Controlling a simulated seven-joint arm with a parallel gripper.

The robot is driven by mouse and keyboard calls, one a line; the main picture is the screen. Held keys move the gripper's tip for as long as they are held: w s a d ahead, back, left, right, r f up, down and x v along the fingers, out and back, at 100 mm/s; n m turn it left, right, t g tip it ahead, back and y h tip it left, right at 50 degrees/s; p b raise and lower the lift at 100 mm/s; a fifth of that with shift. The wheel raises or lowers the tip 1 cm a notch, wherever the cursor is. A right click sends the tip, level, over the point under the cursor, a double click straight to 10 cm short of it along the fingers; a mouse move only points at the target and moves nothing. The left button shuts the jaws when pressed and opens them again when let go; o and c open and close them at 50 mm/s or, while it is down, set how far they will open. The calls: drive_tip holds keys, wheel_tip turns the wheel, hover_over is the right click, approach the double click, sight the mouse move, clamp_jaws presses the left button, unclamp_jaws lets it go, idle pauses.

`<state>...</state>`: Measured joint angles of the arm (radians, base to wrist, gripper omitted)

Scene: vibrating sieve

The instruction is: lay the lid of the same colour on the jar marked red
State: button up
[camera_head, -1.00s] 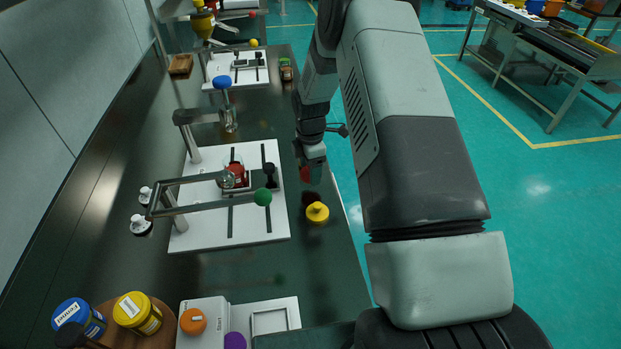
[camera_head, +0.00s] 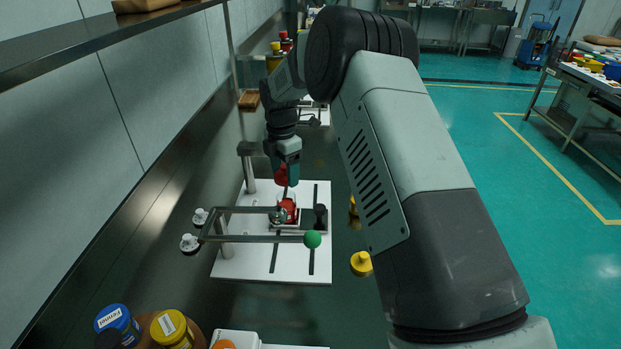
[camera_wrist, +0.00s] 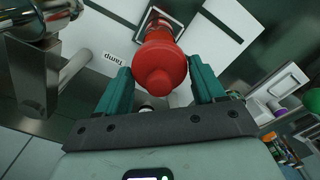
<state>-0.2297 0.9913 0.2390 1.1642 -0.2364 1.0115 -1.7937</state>
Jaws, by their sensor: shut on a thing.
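My gripper (camera_head: 286,168) is shut on a red lid (camera_head: 281,175), above the white base plate. In the wrist view the red lid (camera_wrist: 160,72) sits between the two teal fingers, its round knob toward the camera. A red jar (camera_head: 288,208) stands in a holder on the plate, below and close to the lid. The lid hides much of the jar in the wrist view, so I cannot tell whether they touch. No readable mark shows on the jar.
A grey metal frame (camera_head: 250,239) with a green ball (camera_head: 313,239) stands beside the jar. A yellow lid (camera_head: 361,263) lies to the right. Blue (camera_head: 117,323) and yellow (camera_head: 172,329) jars stand front left. White knobs (camera_head: 190,243) are at left.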

drive_tip(key=shift+a, duration=0.2)
drive_tip(key=shift+f, duration=2.8)
drive_tip(key=shift+f, duration=0.45)
drive_tip(key=o, duration=1.1)
drive_tip(key=shift+r, duration=3.55)
